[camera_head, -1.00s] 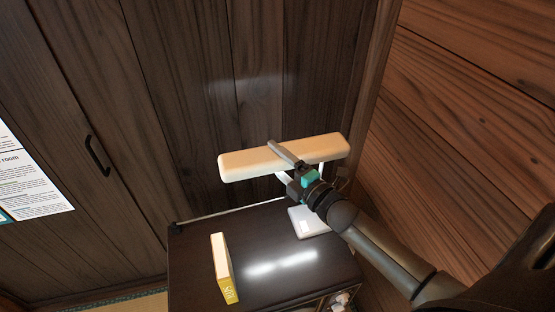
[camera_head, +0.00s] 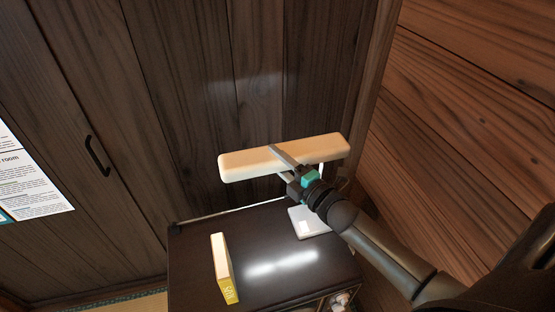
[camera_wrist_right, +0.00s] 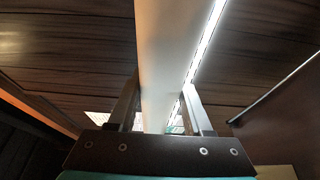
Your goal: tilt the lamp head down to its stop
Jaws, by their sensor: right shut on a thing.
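The lamp head (camera_head: 240,164) is a long cream bar above the dark cabinet, lying across the head view. My right gripper (camera_head: 276,160) is shut on it near its middle, one finger over the top and the other below. In the right wrist view the lamp head (camera_wrist_right: 163,50) runs between the two fingers, with a bright light strip along its right edge. The white lamp base (camera_head: 308,222) stands on the cabinet, partly behind my right arm. The lamp's stem is mostly hidden by my gripper. My left gripper is not in view.
The dark cabinet top (camera_head: 200,245) carries a yellow book (camera_head: 222,268) standing at its front left. A wooden panel wall with a handle (camera_head: 97,156) is close behind the lamp. The middle of the cabinet top is clear.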

